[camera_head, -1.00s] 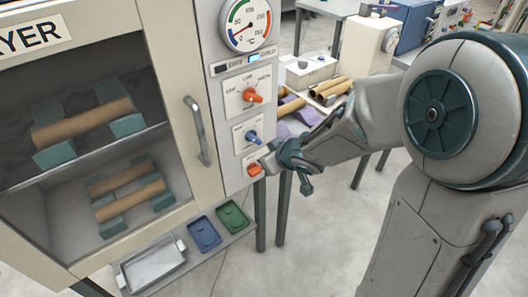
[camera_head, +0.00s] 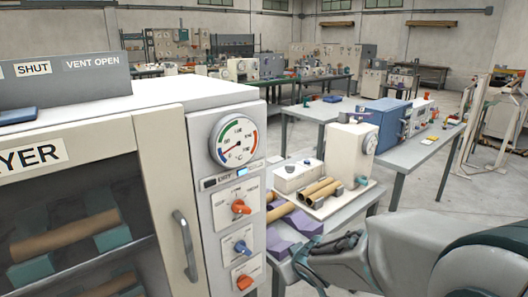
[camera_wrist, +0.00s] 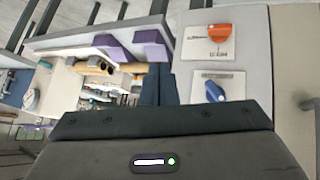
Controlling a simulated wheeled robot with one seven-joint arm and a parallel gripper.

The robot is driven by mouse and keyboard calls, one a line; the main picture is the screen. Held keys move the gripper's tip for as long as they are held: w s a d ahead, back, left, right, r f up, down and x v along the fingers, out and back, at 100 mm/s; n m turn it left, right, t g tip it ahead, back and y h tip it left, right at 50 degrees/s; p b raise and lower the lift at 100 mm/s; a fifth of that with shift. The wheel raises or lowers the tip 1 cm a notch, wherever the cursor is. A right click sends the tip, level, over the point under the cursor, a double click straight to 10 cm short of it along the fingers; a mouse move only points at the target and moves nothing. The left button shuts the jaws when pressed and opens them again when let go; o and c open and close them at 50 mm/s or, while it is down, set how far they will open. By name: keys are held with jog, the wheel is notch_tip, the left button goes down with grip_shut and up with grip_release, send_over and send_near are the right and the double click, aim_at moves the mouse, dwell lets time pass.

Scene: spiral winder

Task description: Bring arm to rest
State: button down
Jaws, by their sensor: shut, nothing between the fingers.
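My gripper (camera_head: 308,262) is at the lower middle of the head view, just right of the dryer's control column (camera_head: 240,215). It is shut and empty, and it appears apart from the column. In the wrist view its dark closed fingers (camera_wrist: 158,88) point at the gap between the column and the bench behind. My arm (camera_head: 420,250) reaches in from the lower right. The orange knobs and the blue knob (camera_head: 242,247) are on the column; the blue knob also shows in the wrist view (camera_wrist: 214,91).
The dryer door handle (camera_head: 186,245) sticks out left of the column. A bench (camera_head: 350,205) behind my gripper carries cardboard tubes (camera_head: 320,190), purple blocks (camera_head: 290,220) and a white box (camera_head: 298,176). Open floor (camera_head: 440,195) lies at the right.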

jog(key=s+d+r+m+g, duration=0.2)
jog(key=s+d, duration=0.1)
jog(key=s, duration=0.6)
jog(key=s+d+r+m+g+h, duration=0.1)
jog(key=s+d+r+m+g, duration=0.2)
jog(key=s, duration=0.6)
jog(key=shift+d+m, duration=0.3)
jog(key=shift+d, duration=0.2)
